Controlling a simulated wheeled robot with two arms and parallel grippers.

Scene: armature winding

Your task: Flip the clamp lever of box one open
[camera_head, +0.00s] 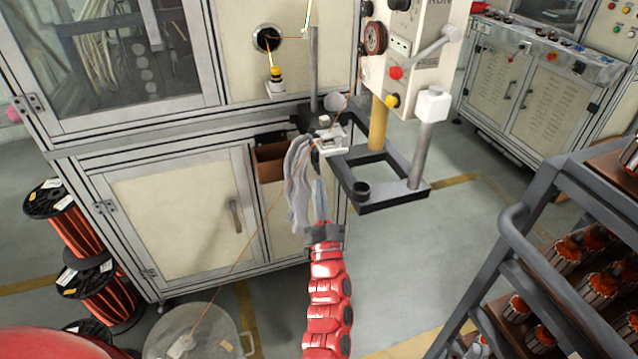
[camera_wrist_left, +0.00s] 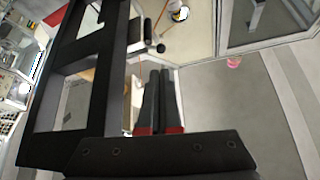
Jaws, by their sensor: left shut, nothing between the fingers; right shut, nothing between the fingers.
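My left gripper (camera_head: 319,186) points up and away in the head view, beside the dark metal frame (camera_head: 417,194) on the machine's front. In the left wrist view its fingers (camera_wrist_left: 159,76) are together with nothing between them, and the dark frame (camera_wrist_left: 88,54) is close on their left. A small metal clamp-like fitting (camera_head: 331,139) sits just beyond the fingertips in the head view. I cannot tell which part is box one's lever. My right gripper is not in view.
A grey cloth (camera_head: 297,180) hangs left of my gripper, near a brown open bin (camera_head: 270,163). A thin wire runs from the lidded drum (camera_head: 205,335) up past the fitting. A rack of armatures (camera_head: 532,230) stands at right. The floor between is clear.

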